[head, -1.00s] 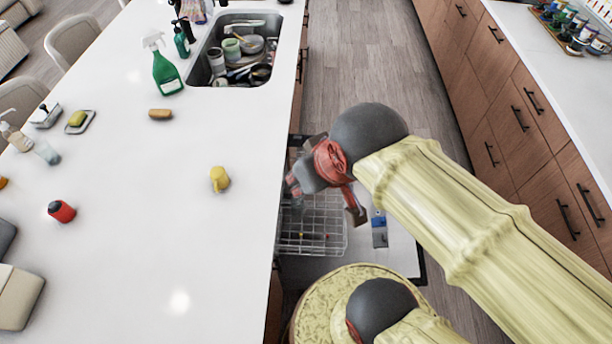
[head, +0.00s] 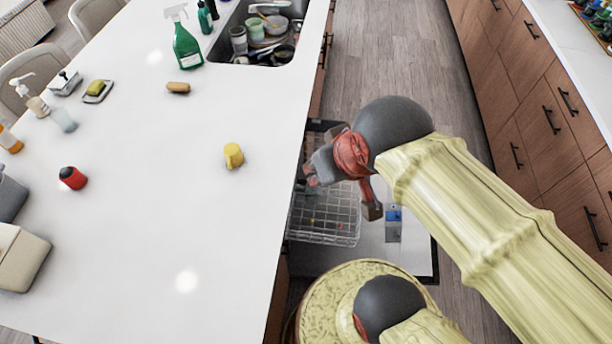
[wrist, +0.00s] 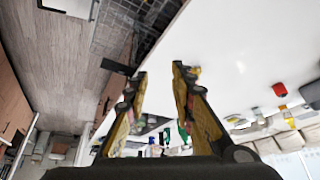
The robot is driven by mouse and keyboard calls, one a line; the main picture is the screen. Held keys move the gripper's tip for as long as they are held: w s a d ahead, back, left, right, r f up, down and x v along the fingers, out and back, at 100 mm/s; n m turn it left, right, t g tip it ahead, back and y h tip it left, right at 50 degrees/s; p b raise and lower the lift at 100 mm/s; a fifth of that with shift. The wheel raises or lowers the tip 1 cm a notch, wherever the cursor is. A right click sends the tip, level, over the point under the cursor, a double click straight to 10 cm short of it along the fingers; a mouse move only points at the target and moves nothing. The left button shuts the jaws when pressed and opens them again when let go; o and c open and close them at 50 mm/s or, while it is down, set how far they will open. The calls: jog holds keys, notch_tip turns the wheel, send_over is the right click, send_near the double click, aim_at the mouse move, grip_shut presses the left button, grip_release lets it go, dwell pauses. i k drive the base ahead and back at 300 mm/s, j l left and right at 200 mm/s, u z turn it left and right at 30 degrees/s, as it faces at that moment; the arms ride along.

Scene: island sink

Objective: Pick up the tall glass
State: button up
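A clear, pale glass (head: 63,119) stands upright on the white counter at the left in the head view, beside a soap pump bottle. It is the only thing on the counter that looks like a tall glass; a greyish tumbler (head: 239,41) also stands in the sink among other dishes. My gripper (head: 335,185) is at the counter's right edge, above the open dishwasher and far from the clear glass. In the wrist view my gripper (wrist: 160,72) has its two fingers apart with nothing between them. I cannot make out the clear glass there.
An open dishwasher rack (head: 325,225) lies below the counter edge. A yellow cup (head: 233,155), a red-and-black item (head: 73,178), a sponge (head: 178,87) and a green spray bottle (head: 187,48) stand on the counter. Its middle is mostly clear.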

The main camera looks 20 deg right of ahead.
aim_at(311, 195)
jog(key=k+l+u, duration=0.25)
jog(key=u, duration=0.2)
jog(key=k+l+u, duration=0.2)
jog(key=u, duration=0.25)
jog(key=k+l+u, duration=0.1)
jog(key=u, duration=0.15)
